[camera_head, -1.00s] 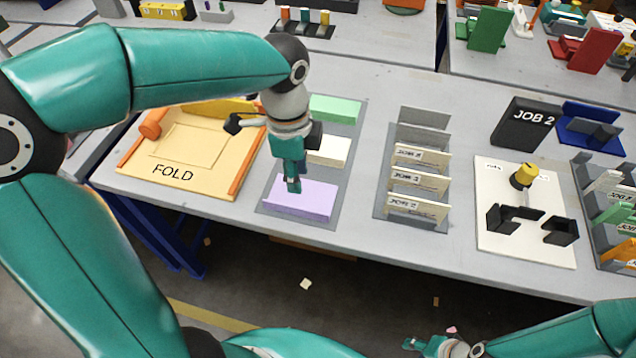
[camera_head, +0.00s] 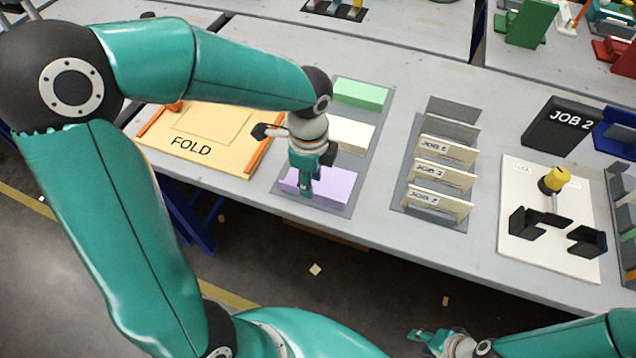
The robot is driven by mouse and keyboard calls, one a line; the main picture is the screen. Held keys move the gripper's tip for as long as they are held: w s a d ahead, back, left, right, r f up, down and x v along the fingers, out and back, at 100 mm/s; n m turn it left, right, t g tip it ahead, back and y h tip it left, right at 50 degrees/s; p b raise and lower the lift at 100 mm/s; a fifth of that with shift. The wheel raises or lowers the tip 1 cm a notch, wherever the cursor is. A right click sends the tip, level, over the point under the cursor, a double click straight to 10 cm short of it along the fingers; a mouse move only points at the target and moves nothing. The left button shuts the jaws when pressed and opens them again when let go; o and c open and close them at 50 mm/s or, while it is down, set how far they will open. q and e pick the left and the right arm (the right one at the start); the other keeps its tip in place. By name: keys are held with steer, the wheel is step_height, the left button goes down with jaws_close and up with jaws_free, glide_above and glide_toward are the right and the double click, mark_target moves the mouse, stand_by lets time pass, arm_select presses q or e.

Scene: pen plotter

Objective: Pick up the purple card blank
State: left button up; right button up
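The purple card blank (camera_head: 336,187) shows as a purple stack or block at the near end of a grey mat (camera_head: 345,208). Single cards cannot be told apart. My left gripper (camera_head: 305,190) points down over its left part, and its fingertips overlap the purple in the picture. Whether they touch it, and whether the fingers are apart, I cannot tell. The fingers hide part of the purple top. My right gripper (camera_head: 428,338) is low at the bottom of the view, in front of the table and far from the card. Its finger opening is unclear.
A cream block (camera_head: 352,134) and a green block (camera_head: 362,92) lie behind on the same mat. The FOLD board (camera_head: 205,130) is to the left. A rack of upright JOB cards (camera_head: 440,175) is to the right, then a white board (camera_head: 515,240) with black brackets.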

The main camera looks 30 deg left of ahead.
arm_select(q)
step_height(320, 180, down, 5)
steer(key=shift+w+r, duration=0.1)
steer(key=shift+r, duration=0.05)
jaws_close()
